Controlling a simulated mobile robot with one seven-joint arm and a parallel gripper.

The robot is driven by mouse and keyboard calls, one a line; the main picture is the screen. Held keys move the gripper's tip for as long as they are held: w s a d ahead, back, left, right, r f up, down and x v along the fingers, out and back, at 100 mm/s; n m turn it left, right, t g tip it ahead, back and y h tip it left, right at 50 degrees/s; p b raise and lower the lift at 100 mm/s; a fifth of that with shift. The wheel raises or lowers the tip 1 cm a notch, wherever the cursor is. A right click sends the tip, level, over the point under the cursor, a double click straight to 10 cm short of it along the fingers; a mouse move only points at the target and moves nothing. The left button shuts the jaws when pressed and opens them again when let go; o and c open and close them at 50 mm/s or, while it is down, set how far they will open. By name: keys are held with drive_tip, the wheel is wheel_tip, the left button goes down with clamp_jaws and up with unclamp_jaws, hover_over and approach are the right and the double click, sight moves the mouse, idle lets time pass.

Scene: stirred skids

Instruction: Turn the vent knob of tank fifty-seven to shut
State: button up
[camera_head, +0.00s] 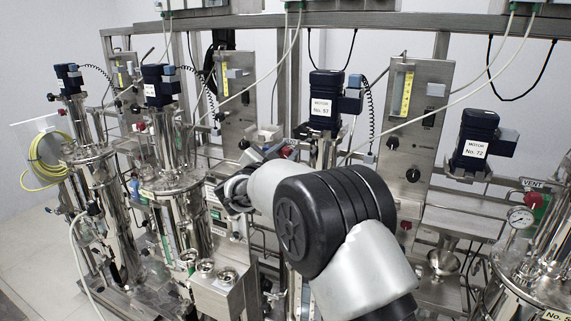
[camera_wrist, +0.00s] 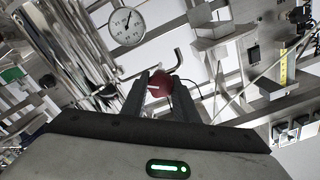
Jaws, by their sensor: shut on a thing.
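My gripper (camera_wrist: 158,80) has its two dark fingers closed around a red knob (camera_wrist: 160,83) with a pale pointer line, in the middle of the wrist view. The fingers cover the knob's sides. In the head view my arm hides the fingertips and the knob between them. A motor (camera_head: 322,100) behind my arm bears a small label whose number I cannot read surely. At the right, a steel tank (camera_head: 553,262) has a label starting "No. 5", cut off by the picture's edge. A VENT sign (camera_head: 533,184) stands above it, with a red knob (camera_head: 532,200) just below.
A round gauge (camera_wrist: 126,25) and a shiny steel vessel (camera_wrist: 75,50) are close to my gripper. Pipes and frame bars crowd around it. A motor marked No. 72 (camera_head: 476,138) is at the right. More tanks stand left, with yellow hose (camera_head: 45,160) at the far left.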

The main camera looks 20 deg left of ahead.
drive_tip(key=m+b, duration=0.4)
drive_tip(key=m, duration=0.1)
drive_tip(key=m+b, duration=0.2)
drive_tip(key=shift+f+b, duration=0.4)
drive_tip(key=shift+r+m+b, duration=0.1)
drive_tip(key=shift+m+b, duration=1.65)
drive_tip(key=shift+m, duration=0.65)
drive_tip(key=o, duration=1.1)
drive_tip(key=shift+r, duration=0.1)
drive_tip(key=shift+s, duration=0.15)
drive_tip(key=s, duration=0.5)
drive_tip(key=s+a, duration=0.1)
drive_tip(key=s, duration=1.1)
drive_tip(key=shift+s+a+p, duration=0.1)
drive_tip(key=shift+a+p, duration=0.05)
drive_tip(key=shift+p, duration=0.2)
